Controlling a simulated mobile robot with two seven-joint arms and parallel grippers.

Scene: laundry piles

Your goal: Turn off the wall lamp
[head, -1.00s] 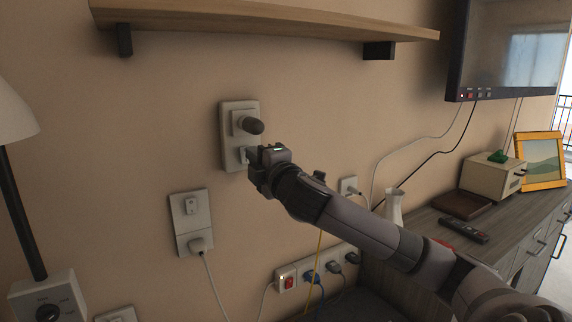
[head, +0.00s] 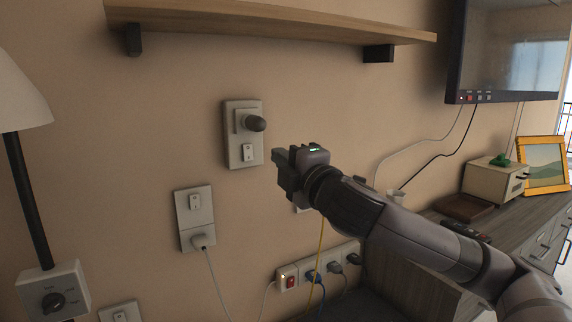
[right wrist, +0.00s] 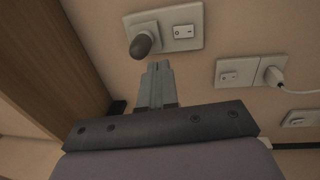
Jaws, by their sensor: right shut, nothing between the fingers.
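My left gripper is not in view.
A second plate with switch and plugged socket (head: 193,217) is lower left. A power strip (head: 289,281) with cables is below. A wooden shelf (head: 260,22) hangs above; a shaded lamp (head: 20,100) stands left. A dresser (head: 500,232) is right.

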